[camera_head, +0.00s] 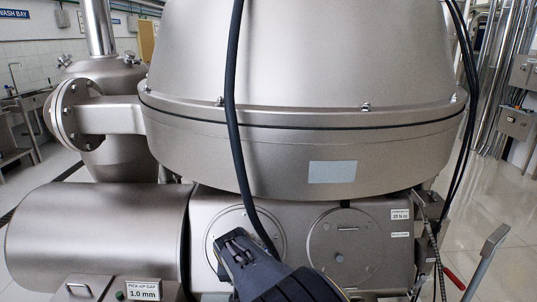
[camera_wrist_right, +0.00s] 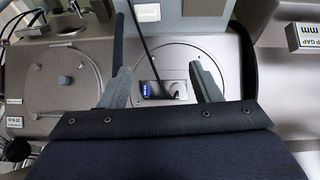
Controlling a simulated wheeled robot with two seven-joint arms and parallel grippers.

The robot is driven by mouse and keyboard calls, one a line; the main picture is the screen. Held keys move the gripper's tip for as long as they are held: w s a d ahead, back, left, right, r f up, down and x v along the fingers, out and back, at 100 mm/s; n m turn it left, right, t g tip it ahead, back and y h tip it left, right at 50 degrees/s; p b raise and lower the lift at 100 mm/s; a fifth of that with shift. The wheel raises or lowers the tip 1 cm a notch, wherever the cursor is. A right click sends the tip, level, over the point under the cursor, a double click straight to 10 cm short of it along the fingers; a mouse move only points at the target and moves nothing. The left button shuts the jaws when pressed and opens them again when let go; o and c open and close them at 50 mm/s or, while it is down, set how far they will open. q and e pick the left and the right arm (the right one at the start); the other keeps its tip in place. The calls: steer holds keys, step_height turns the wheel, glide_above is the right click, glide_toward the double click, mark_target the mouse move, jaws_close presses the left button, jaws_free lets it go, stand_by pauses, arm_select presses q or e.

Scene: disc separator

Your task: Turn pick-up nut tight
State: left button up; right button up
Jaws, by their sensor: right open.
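My right gripper (camera_head: 236,246) is in front of the left round plate on the machine's lower housing and covers much of that plate in the head view. In the right wrist view, my right gripper (camera_wrist_right: 160,70) is open, with one finger on each side of the plate's centre. Between the fingers, the round plate (camera_wrist_right: 160,52) has a dark rectangular opening (camera_wrist_right: 162,90) with a blue patch and a small metal part in it. I cannot tell for sure which part is the pick-up nut. The fingers hold nothing. My left gripper is not in view.
A round cover (camera_head: 347,248) with a small handle sits right of the plate. A "20 N m" label (camera_head: 400,214) is near it. A box marked "PICK-UP GAP 1.0 mm" (camera_head: 143,291) is at lower left. A black cable (camera_head: 232,100) hangs down in front of the bowl (camera_head: 300,55).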

steer(key=s+d+r+m+g+y, duration=0.1)
steer(key=s+d+r+y, duration=0.2)
steer(key=d, duration=0.4)
steer(key=s+d+r+m, duration=0.1)
steer(key=s+d+r, duration=0.2)
steer(key=s+d, duration=0.3)
steer(key=s+d+r+m+g+y, duration=0.1)
steer(key=s+d+r+y, duration=0.15)
steer(key=d, duration=0.55)
steer(key=s+d+t, duration=0.1)
steer(key=s+d, duration=0.1)
steer(key=s, duration=0.8)
steer(key=s+d+n+t+h, duration=0.1)
steer(key=s+d, duration=0.2)
steer(key=s, duration=0.7)
steer(key=shift+d+r+t, duration=0.3)
steer(key=shift+d+t, duration=0.05)
steer(key=shift+t, duration=0.05)
